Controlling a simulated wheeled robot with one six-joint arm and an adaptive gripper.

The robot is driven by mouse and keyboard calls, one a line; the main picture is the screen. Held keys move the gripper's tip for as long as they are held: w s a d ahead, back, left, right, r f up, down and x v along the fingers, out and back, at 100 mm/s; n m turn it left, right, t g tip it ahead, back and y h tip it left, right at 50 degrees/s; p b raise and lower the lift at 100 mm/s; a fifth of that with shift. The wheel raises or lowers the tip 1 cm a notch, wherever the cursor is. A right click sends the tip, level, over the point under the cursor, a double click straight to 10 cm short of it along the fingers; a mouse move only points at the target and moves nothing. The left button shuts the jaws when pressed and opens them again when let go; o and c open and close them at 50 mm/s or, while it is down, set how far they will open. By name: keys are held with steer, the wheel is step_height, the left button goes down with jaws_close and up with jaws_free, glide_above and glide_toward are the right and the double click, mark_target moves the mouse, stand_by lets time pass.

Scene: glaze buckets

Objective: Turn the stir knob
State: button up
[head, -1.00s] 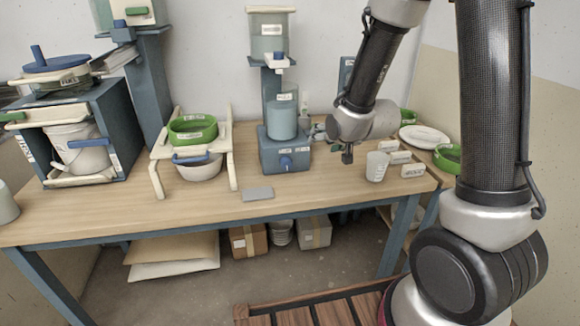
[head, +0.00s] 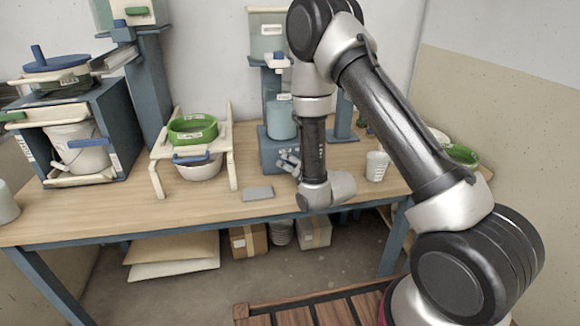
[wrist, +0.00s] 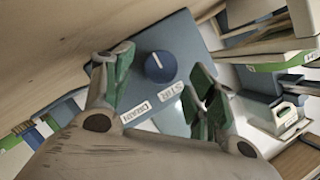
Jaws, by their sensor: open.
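The stir knob (wrist: 160,67) is a round dark blue knob with a pale pointer line. It sits on the blue mixer base (wrist: 182,40), beside a STIR label (wrist: 170,91) and a DRAIN label (wrist: 135,112). My gripper (wrist: 163,84) is open, its green-padded fingers apart on the left and right of the knob in the wrist view. I see no contact with the knob, and how far it is from the fingertips I cannot tell. In the head view my gripper (head: 288,161) is at the front of the mixer base (head: 270,148) and the knob is hidden.
A clear blue-tinted container (head: 281,120) stands on the mixer base. A grey plate (head: 257,193) lies at the table's front. A white cup (head: 376,166) stands to the right. A rack with a green-rimmed sieve (head: 192,130) is to the left.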

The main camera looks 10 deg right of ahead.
steer(key=shift+x, duration=0.8)
steer(key=c, duration=1)
steer(key=shift+c, duration=0.2)
steer(key=shift+n, duration=0.3)
